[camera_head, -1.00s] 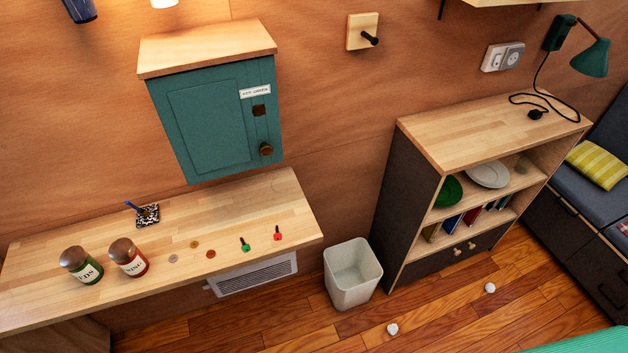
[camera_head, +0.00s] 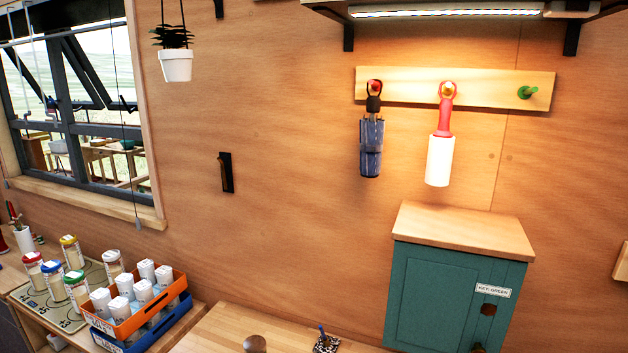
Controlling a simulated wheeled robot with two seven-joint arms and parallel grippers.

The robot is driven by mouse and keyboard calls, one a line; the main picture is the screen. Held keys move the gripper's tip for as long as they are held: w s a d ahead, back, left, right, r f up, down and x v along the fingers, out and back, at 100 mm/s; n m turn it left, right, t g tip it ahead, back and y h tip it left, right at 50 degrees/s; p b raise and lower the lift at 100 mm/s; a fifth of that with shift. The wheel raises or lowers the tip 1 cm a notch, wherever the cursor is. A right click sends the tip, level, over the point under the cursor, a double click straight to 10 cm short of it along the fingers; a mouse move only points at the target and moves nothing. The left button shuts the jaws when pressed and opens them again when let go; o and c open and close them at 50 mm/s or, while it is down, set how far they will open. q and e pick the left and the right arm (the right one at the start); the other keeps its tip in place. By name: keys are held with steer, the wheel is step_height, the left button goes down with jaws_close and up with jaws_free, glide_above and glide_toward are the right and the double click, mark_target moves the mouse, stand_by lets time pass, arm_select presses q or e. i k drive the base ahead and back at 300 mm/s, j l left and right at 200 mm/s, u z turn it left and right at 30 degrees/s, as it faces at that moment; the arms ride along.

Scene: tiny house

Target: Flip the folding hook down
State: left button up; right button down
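A small dark upright fitting (camera_head: 227,172) is on the wooden wall, left of the middle of the head view. It looks like the folding hook, lying mostly flat against the wall; its exact fold is too small to tell. Nothing hangs on it. Neither of my grippers is in view.
A peg board (camera_head: 480,88) holds a folded umbrella (camera_head: 371,148) and a lint roller (camera_head: 440,160). A teal cabinet (camera_head: 440,295) is below right. An orange crate (camera_head: 130,327) of white-lidded jars stands lower left. A plant pot (camera_head: 176,65) hangs above. The wall around the fitting is clear.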

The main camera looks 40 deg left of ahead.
mark_target(222, 163)
steer(key=u, duration=1.65)
